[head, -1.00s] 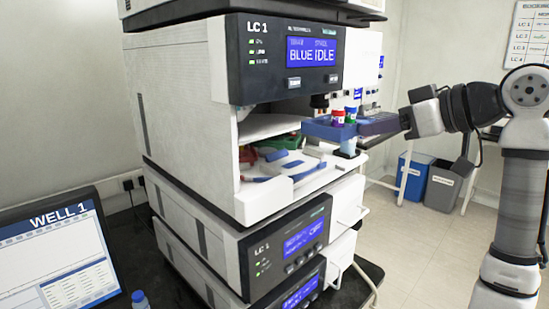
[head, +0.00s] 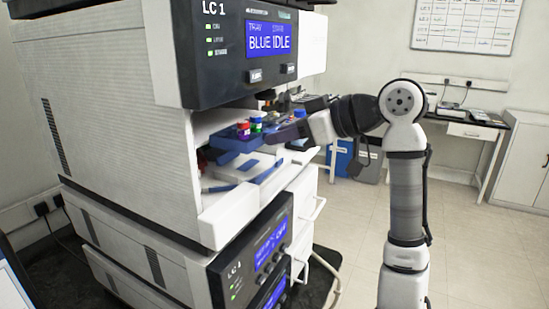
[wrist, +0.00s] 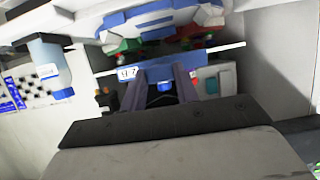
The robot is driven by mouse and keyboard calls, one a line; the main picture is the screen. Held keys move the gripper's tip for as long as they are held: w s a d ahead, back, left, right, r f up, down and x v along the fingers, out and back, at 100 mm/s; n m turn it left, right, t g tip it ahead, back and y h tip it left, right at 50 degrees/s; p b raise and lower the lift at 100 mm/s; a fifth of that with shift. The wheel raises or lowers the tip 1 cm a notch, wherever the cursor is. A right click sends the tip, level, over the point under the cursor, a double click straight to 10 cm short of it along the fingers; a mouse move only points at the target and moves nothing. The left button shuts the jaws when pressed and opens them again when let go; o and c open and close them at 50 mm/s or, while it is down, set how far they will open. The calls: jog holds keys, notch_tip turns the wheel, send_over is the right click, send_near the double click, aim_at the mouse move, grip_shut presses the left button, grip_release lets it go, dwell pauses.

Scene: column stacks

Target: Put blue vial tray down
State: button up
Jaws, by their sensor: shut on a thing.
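The blue vial tray (head: 232,143) is in the head view, in the open bay of the LC 1 stack, above the white shelf. It carries vials with red-purple (head: 243,130), green (head: 256,124) and blue caps. My gripper (head: 284,135) is shut on the tray's right side, reaching in from the right. Whether the tray touches the shelf I cannot tell. In the wrist view my gripper's two fingers (wrist: 166,84) point at a blue surface with a white label, and the vials are mostly hidden.
The bay's white shelf (head: 228,208) has blue guide pieces (head: 266,172) on it. The upper LC 1 unit (head: 240,50) hangs low over the opening, with its side wall at left. Open floor (head: 480,240) lies at right, with a desk and bins behind.

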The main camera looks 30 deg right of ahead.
jog(key=shift+a+f+p, duration=0.1)
jog(key=shift+f+p, duration=0.3)
jog(key=shift+f, duration=2.25)
jog(key=o, duration=1)
jog(key=b+v, duration=0.3)
jog(key=v, duration=0.9)
